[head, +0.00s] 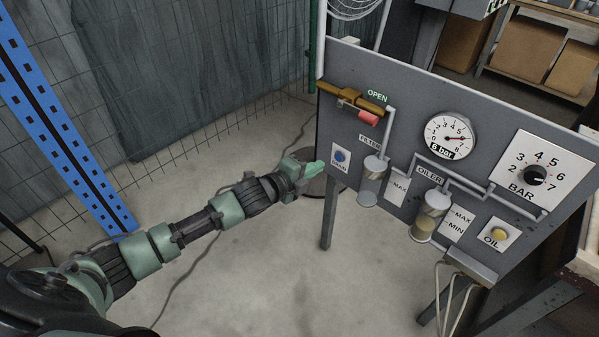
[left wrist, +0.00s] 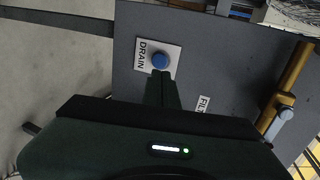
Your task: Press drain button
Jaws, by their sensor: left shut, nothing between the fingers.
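The drain button (head: 340,156) is a round blue button on a white plate at the left edge of the grey panel. In the left wrist view the blue button (left wrist: 160,61) shows beside the word DRAIN, just beyond the fingertips. My left gripper (head: 318,165) is shut and empty, with its green fingertips a little left of and below the button in the head view. In the left wrist view my left gripper (left wrist: 161,78) points at the button. I cannot tell whether the tips touch it. My right gripper is not in view.
The panel (head: 410,80) also bears a brass valve (head: 358,98) with a red handle, a filter bowl (head: 371,180), an oiler (head: 430,215), a pressure gauge (head: 449,136), a BAR knob (head: 536,175) and a yellow oil button (head: 498,233).

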